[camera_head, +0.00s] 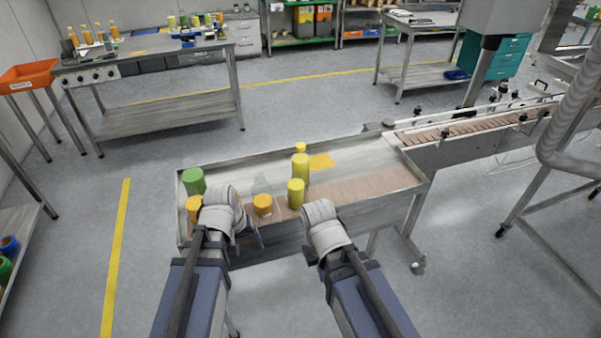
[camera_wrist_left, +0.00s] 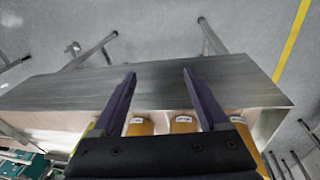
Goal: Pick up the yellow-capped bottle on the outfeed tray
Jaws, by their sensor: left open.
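The outfeed tray (camera_head: 385,172) is a grey metal tray on legs in front of me. Two upright yellow bottle shapes, one behind (camera_head: 301,172) and one in front (camera_head: 296,193), stand near its middle. Left of them are an orange-topped bottle (camera_head: 262,206), another orange top (camera_head: 194,205) and a green top (camera_head: 194,180). My left gripper (camera_head: 252,238) is at the tray's near wall. In the left wrist view its two purple fingers (camera_wrist_left: 158,76) are apart with nothing between the tips, and orange caps (camera_wrist_left: 183,126) show partly behind it. My right gripper (camera_head: 311,256) is mostly hidden by its wrist.
The tray's right half is free of bottles. A workbench (camera_head: 140,58) stands at the back left.

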